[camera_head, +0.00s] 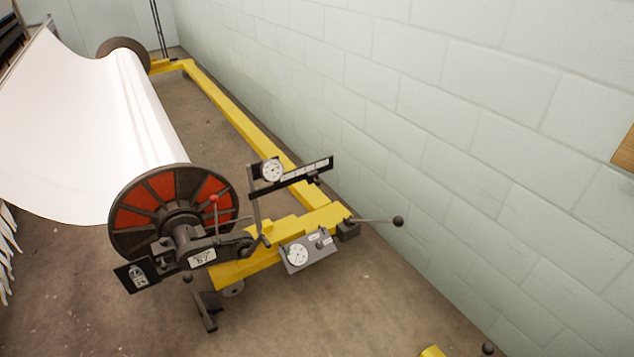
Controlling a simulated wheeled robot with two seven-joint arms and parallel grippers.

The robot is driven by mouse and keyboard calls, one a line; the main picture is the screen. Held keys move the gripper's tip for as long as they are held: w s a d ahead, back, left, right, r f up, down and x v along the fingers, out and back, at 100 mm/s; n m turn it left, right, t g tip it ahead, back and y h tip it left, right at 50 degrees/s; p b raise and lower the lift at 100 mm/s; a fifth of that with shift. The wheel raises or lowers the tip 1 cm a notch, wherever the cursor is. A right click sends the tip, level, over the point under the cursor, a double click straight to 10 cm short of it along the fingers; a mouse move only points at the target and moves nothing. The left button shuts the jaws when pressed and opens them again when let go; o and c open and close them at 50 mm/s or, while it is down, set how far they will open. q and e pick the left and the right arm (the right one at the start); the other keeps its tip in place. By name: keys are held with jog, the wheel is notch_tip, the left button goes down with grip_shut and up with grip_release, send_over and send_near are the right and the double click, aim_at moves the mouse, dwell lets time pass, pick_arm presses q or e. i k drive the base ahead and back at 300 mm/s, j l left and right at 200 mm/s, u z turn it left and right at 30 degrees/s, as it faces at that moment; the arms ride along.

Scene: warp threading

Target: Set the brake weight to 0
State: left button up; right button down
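A dark bar with a pale graduated scale (305,176) stands above the near end of the yellow frame. A small dark piece (314,181) sits at the bar's lower edge, right of its middle; it may be the brake weight, but it is too small to tell. The scale's numbers are not readable. A round white gauge (271,171) is at the bar's left end. A red-knobbed lever (214,199) stands upright in front of the large beam flange (150,215), which has red panels. Neither of my grippers is in view.
A grey panel with a dial (297,255) is on the yellow frame (235,113). A black-knobbed lever (398,221) sticks out right. A white sheet (85,120) wraps the beam. A block wall (460,130) runs along the right. The floor (340,310) in front is mostly clear.

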aim_at(312, 177)
jog(key=i+j+u, duration=0.1)
jog(key=i+u, duration=0.2)
jog(key=u, duration=0.15)
jog(key=i+u, duration=0.3)
jog(key=u, duration=0.2)
